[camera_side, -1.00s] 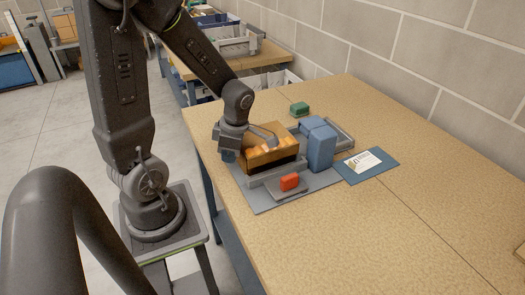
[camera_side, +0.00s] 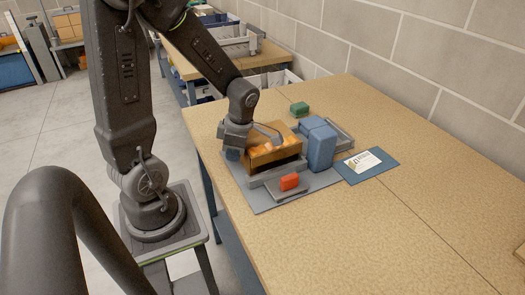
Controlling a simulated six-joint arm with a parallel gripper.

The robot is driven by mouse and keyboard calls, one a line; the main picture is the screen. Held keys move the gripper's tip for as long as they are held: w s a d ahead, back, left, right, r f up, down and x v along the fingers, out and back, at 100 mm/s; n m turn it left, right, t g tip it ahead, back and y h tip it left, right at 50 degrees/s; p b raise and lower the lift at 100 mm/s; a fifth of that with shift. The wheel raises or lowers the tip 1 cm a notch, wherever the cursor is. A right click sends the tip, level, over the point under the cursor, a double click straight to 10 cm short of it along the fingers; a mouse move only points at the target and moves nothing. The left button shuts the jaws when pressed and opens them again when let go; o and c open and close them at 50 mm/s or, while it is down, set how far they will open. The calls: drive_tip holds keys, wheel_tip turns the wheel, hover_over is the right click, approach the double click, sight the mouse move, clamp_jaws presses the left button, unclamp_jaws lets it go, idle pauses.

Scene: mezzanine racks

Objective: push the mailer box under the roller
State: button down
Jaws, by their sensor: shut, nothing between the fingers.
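The brown mailer box (camera_side: 273,153) lies on a grey base plate (camera_side: 262,201) on the bench, between low grey rails. My gripper (camera_side: 234,154) is shut and empty, low at the box's left end. It looks close against that end, but I cannot tell whether it touches. A blue block-shaped unit (camera_side: 321,150), probably the roller housing, stands just right of the box. I cannot make out the roller itself. A grey curved bar (camera_side: 268,131) shows over the box's back left part.
A green block (camera_side: 299,109) is behind. A blue sheet with a white label (camera_side: 364,161) lies at right. The front right bench (camera_side: 420,215) is clear.

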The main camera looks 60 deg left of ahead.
sight(252, 144)
drive_tip(key=shift+w, duration=0.15)
drive_tip(key=shift+w, duration=0.5)
idle(0.5)
drive_tip(key=shift+w, duration=0.6)
drive_tip(key=shift+w, duration=0.6)
idle(0.3)
drive_tip(key=shift+w, duration=0.7)
